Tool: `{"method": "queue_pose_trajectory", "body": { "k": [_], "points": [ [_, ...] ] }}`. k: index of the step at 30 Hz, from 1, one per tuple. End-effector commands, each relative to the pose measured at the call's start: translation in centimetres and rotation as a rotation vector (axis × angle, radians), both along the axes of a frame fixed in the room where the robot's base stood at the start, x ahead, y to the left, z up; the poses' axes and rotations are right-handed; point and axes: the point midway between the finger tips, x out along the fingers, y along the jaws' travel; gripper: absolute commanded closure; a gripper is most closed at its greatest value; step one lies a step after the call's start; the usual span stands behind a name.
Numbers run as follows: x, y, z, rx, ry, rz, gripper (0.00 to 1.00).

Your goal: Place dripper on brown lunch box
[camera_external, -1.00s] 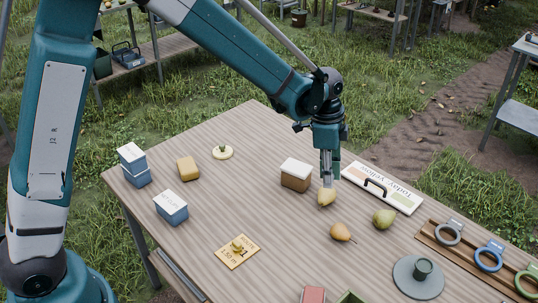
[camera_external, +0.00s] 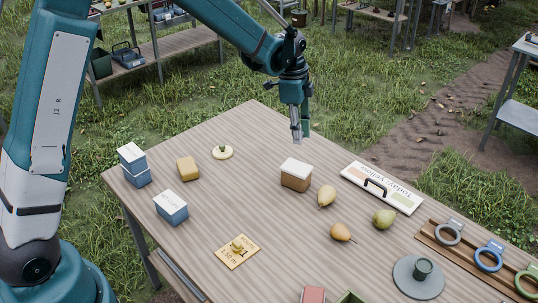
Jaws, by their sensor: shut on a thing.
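The brown lunch box (camera_external: 296,181) with a white lid stands near the middle of the table. My gripper (camera_external: 297,139) is in the air above and slightly behind the box, pointing down. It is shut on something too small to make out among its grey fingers. No thing is clearly recognisable as the dripper.
Two pears (camera_external: 327,194) (camera_external: 341,232) and a green pear (camera_external: 384,219) lie right of the lunch box. A white sign (camera_external: 405,200) with a black handle lies behind them. Blue boxes (camera_external: 171,212) and a yellow block (camera_external: 187,168) stand left. The table's middle is mostly clear.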

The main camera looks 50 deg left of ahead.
Motion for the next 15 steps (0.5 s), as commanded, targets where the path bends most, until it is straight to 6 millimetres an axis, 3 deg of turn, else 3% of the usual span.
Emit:
{"method": "queue_pose_trajectory", "body": {
  "k": [8,15],
  "points": [
    [0.0,0.0,-0.2,0.0,0.0,0.0,0.88],
    [0.0,0.0,-2.3,0.0,0.0,0.001,0.88]
  ]
}}
